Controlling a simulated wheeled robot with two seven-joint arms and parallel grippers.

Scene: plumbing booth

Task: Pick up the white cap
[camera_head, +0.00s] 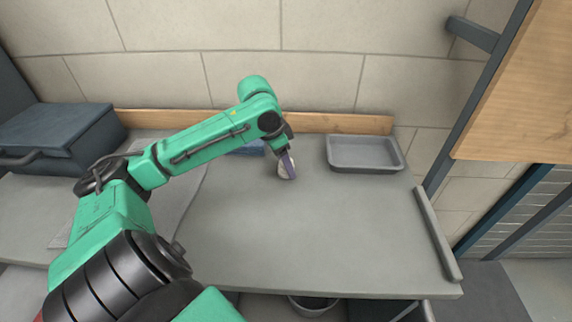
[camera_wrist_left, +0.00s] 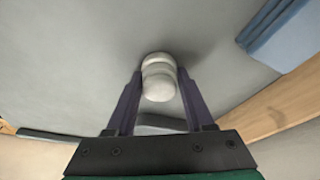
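The white cap (camera_wrist_left: 159,80) is a small, rounded, pale piece with a groove around it. In the left wrist view it sits between the two dark purple fingers of my left gripper (camera_wrist_left: 159,76), very near or touching both. Whether they press on it I cannot tell. In the head view my left gripper (camera_head: 288,163) points down at the back middle of the grey workbench (camera_head: 300,225), and a finger hides part of the cap (camera_head: 284,171). The cap is at or just above the bench top. My right gripper is not in view.
A grey tray (camera_head: 364,168) stands at the back right of the bench. A blue object (camera_head: 250,148) lies behind my arm; a dark blue toolbox (camera_head: 62,137) is at the far left. A wooden strip (camera_head: 345,123) edges the back. The bench's front right is clear.

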